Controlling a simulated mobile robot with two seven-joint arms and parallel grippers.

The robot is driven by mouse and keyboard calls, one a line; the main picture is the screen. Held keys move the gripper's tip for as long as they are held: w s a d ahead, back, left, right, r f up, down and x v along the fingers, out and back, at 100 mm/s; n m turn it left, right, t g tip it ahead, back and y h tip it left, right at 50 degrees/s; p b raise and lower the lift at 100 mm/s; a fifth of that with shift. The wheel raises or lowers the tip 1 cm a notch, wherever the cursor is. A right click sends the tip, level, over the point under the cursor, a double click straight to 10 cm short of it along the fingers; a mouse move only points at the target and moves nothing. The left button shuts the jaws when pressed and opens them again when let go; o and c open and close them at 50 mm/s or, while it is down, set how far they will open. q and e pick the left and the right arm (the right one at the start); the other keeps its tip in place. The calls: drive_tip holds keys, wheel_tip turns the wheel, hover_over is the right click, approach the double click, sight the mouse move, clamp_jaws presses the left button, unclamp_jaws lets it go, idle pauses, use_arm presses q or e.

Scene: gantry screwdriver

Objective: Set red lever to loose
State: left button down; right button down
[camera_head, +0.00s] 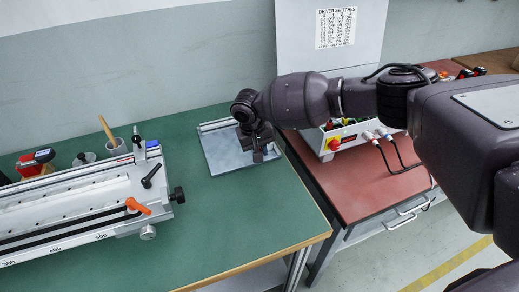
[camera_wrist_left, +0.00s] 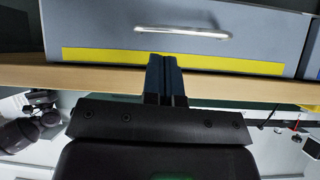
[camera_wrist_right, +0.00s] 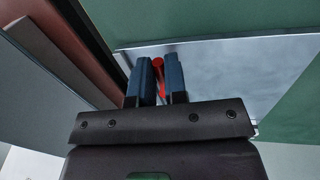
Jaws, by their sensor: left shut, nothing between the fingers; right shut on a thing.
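A slim red piece with a rounded end, which looks like the red lever (camera_wrist_right: 158,66), shows between the two fingers of my right gripper (camera_wrist_right: 160,80) in the right wrist view. The right gripper is shut on it, over the grey metal plate (camera_head: 218,152). In the head view my right gripper (camera_head: 258,150) points down at the plate and hides the red piece, so its setting cannot be told. My left gripper (camera_wrist_left: 166,75) is shut and empty, facing a drawer front below a wooden table edge; it is outside the head view.
A long rail fixture (camera_head: 80,205) with an orange lever (camera_head: 137,206) and black knobs lies on the green table (camera_head: 225,225) at left. A red-topped bench (camera_head: 355,190) with a switch box (camera_head: 345,138) is at right.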

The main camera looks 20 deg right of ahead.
drive_tip(key=shift+w+r+p, duration=0.1)
drive_tip(key=shift+r+p, duration=0.4)
drive_tip(key=shift+p, duration=0.25)
drive_tip(key=shift+d+n+p, duration=0.1)
drive_tip(key=shift+n+p, duration=0.3)
drive_tip(key=shift+p, duration=0.2)
drive_tip(key=shift+d+n+p, duration=0.2)
drive_tip(key=shift+n+p, duration=0.2)
drive_tip(key=shift+p, duration=0.2)
drive_tip(key=shift+d+f+n+t, duration=0.2)
drive_tip(key=shift+d+n+t, duration=0.1)
drive_tip(key=shift+n, duration=0.3)
drive_tip(key=shift+f+n, duration=0.15)
drive_tip(key=shift+n, duration=0.15)
drive_tip(key=c, duration=1.1)
unclamp_jaws()
drive_tip(key=shift+d+f, duration=0.1)
drive_tip(key=shift+c, duration=0.2)
